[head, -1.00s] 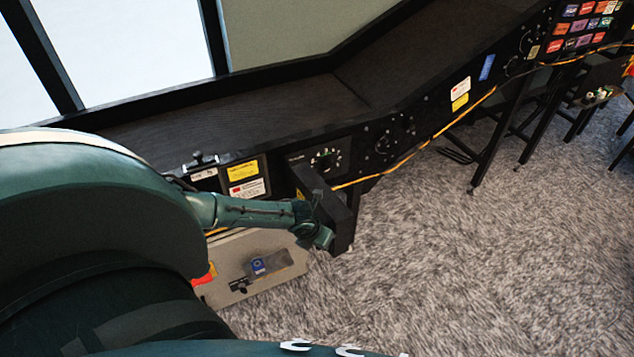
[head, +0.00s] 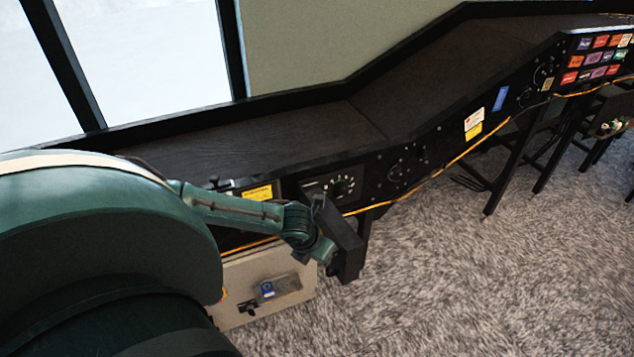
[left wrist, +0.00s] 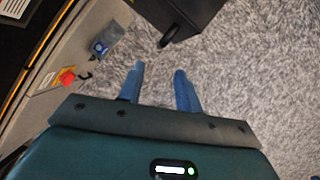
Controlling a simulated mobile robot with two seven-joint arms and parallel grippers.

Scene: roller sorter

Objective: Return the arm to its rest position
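My left arm (head: 240,211) reaches in from the left in the head view, in front of the black conveyor's side panel. Its wrist end is beside a black box-like part (head: 347,243) that juts out from the panel; I cannot tell there whether they touch. In the left wrist view my left gripper (left wrist: 159,68) has its two blue fingers apart, with only carpet between them. The black part (left wrist: 185,15) is ahead of the fingers and apart from them. My right gripper is in neither view.
A beige cabinet (head: 235,290) with a blue-marked latch (head: 267,289) stands below the conveyor (head: 250,160). A red button (left wrist: 68,77) shows on it in the wrist view. An orange cable (head: 440,170) runs along the conveyor side. Carpet (head: 450,290) at the right is clear.

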